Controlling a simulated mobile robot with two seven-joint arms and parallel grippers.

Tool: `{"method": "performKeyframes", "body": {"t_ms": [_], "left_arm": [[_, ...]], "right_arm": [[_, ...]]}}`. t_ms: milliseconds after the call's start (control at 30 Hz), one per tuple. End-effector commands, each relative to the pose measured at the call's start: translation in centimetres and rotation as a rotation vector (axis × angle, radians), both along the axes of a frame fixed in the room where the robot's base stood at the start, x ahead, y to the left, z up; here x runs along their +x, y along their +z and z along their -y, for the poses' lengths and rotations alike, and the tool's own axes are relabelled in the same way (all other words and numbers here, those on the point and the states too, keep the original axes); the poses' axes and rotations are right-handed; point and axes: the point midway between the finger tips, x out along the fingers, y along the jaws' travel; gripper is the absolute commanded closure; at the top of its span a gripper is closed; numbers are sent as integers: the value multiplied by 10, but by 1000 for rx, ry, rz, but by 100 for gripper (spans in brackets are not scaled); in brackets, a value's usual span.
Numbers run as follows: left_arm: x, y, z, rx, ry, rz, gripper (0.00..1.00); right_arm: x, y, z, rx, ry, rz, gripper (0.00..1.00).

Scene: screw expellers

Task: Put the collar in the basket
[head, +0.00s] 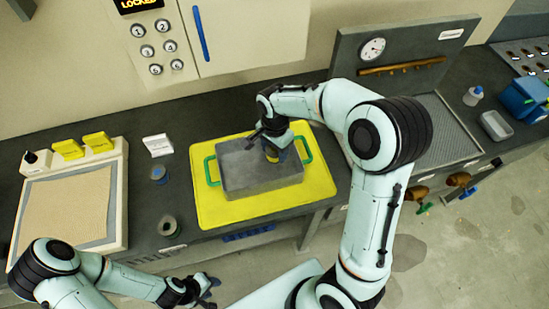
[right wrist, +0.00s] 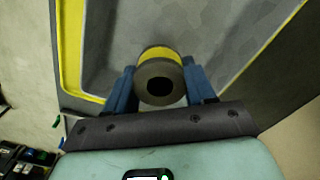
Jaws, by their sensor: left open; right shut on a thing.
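The basket is a grey open box (head: 240,184) with a green handle at each end, on a yellow mat (head: 213,218). My right gripper (head: 272,150) is over the right part of the basket. It is shut on the collar, a short dark cylinder with a hole and a yellow band, which shows between the blue fingers in the right wrist view (right wrist: 158,68). The basket's grey floor is behind it there. I cannot tell whether the collar touches the floor. My left gripper (head: 208,288) is open and empty, low in the head view, in front of the counter.
A dark ring-shaped part (head: 168,226) and a small blue-topped part (head: 159,175) stand on the counter left of the mat. A white card (head: 158,145) stands behind them. A board (head: 65,212) is further left. A gauge panel (head: 400,52) and grey grate (head: 440,130) are at right.

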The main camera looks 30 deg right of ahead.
Motion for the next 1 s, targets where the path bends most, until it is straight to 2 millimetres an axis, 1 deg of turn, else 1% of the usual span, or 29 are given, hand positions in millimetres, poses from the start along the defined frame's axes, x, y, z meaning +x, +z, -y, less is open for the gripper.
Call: {"method": "performKeyframes", "body": {"t_ms": [167, 300, 400, 500, 700, 867, 900, 933, 967, 1000], "left_arm": [[-1, 0, 0, 0, 0, -1, 57], [-2, -2, 0, 0, -1, -2, 57], [-2, -2, 0, 0, 0, -2, 57], [-2, -2, 0, 0, 0, -2, 57], [-2, -2, 0, 0, 0, -2, 57], [-6, -6, 0, 0, 0, -7, 57], [-6, -5, 0, 0, 0, -7, 57], [-6, -5, 0, 0, 0, -7, 57], [-5, -5, 0, 0, 0, -7, 57], [-5, -5, 0, 0, 0, -6, 57]], "right_arm": [[0, -15, 0, -1, 0, -2, 83], [0, -37, 0, -1, -1, -4, 83], [0, -48, 0, -1, 0, -2, 83], [0, -51, 0, 0, 0, 1, 83], [1, -51, 0, 0, 0, 2, 83], [0, -55, 0, 0, 0, 1, 83], [0, -55, 0, 0, 0, 1, 36], [0, -54, 0, 0, 0, 1, 26], [0, -54, 0, 0, 0, 1, 20], [0, -54, 0, 0, 0, 1, 20]]}}
